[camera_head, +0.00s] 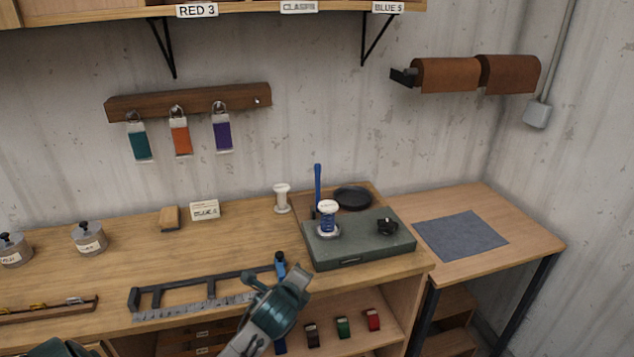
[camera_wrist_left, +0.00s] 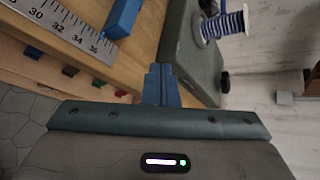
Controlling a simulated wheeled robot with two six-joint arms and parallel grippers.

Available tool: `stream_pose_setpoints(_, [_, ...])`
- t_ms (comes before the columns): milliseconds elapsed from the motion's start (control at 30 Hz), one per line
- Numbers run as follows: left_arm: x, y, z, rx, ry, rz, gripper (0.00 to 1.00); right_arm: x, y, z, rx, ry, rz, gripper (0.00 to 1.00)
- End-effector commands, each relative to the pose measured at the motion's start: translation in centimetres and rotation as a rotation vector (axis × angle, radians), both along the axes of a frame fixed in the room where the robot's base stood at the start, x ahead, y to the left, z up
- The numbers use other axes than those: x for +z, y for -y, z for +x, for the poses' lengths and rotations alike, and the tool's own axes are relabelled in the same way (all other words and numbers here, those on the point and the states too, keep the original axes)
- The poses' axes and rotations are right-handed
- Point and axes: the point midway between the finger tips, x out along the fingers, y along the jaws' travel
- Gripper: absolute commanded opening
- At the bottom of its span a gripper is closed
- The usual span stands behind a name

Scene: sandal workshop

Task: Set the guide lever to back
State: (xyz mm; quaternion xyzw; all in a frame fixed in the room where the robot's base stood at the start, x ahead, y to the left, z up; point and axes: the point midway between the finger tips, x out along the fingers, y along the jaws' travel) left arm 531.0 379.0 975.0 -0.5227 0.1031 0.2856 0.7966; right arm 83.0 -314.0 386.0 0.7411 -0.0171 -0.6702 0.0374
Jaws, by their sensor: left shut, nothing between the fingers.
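A short blue lever handle with a dark top (camera_head: 280,263) stands at the right end of the black guide rail (camera_head: 215,281), which runs behind a steel ruler. In the left wrist view, the blue handle (camera_wrist_left: 123,17) shows near the ruler's end, at the top of the picture. My left gripper (camera_wrist_left: 160,76) is shut and empty, its fingertips just right of and below the handle in that view, with a small gap showing. In the head view, its teal body stands in front of the handle and hides the fingertips.
A green-grey box (camera_head: 360,246) with a blue thread spool (camera_head: 328,217) stands close to the right. Behind the spool rises a tall blue rod (camera_head: 318,184). Small coloured blocks sit on the shelf below the bench.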

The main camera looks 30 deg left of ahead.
Motion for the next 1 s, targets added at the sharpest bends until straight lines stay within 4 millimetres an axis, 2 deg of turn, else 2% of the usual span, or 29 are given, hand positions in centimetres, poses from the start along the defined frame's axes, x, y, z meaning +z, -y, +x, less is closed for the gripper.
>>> stream_pose_setpoints(100, [2.9, -1.7, 3.4, -0.094, 0.017, 0.243, 0.0, 0.0, -0.1, -0.1, 0.0, -0.001, 0.001, 0.79])
stream_pose_setpoints(300, [8.2, -4.3, 8.2, -0.214, 0.018, 0.677, 0.0, 0.0, -0.5, -0.2, -0.002, -0.003, 0.005, 0.79])
stream_pose_setpoints(500, [12.0, -5.9, 11.0, -0.262, -0.004, 0.984, 0.0, -0.1, -0.6, -0.2, -0.003, -0.003, 0.006, 0.79])
stream_pose_setpoints(700, [13.4, -6.4, 11.9, -0.274, -0.018, 1.097, 0.0, -0.1, -0.6, -0.2, -0.003, -0.003, 0.006, 0.79])
stream_pose_setpoints(1000, [13.4, -6.4, 11.9, -0.275, -0.02, 1.102, 0.0, 0.0, -0.3, -0.2, -0.001, -0.003, 0.004, 0.79])
